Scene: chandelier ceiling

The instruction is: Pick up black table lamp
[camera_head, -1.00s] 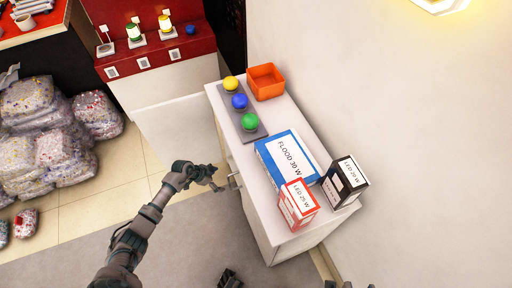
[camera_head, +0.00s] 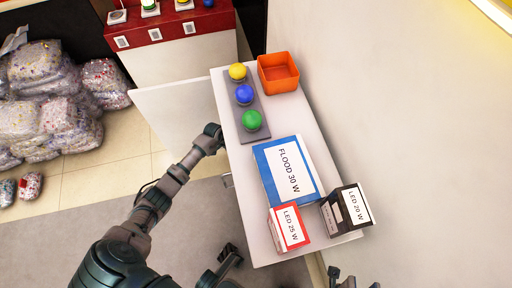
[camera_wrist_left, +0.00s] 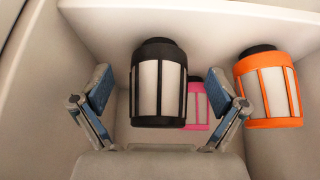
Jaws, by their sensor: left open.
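The black table lamp (camera_wrist_left: 158,92), with a black frame around white panels, stands in a white compartment in the left wrist view. My left gripper (camera_wrist_left: 163,76) is open, with one finger on each side of the lamp in the picture; the fingers look apart from it. In the head view my left arm (camera_head: 150,200) reaches to the left side of the white cabinet (camera_head: 235,160), and the gripper itself is hidden there. Dark parts at the bottom edge of the head view may be my right gripper (camera_head: 350,281); its state is unclear.
A pink lamp (camera_wrist_left: 197,105) is partly hidden behind the black one. An orange lamp (camera_wrist_left: 268,90) stands at the right. Pale compartment walls surround them.

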